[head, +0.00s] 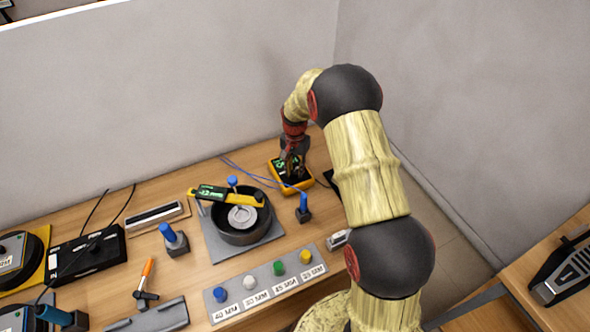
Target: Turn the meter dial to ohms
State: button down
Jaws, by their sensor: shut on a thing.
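A yellow and black meter (304,185) lies near the back right of the wooden table. Part of a green display shows beside my gripper. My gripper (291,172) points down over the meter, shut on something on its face. The dial itself is hidden behind the fingers, so its setting cannot be read.
A black round dish (240,229) on a grey pad, bridged by a yellow gauge (222,195), stands left of the meter. A blue-topped post (304,207) stands close in front of it. A grey strip with coloured knobs (237,304) lies at the front. Walls rise behind.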

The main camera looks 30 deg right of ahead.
aim_at(295, 172)
jog(key=c, duration=1.5)
grip_release()
notch_tip(295, 172, up, 12)
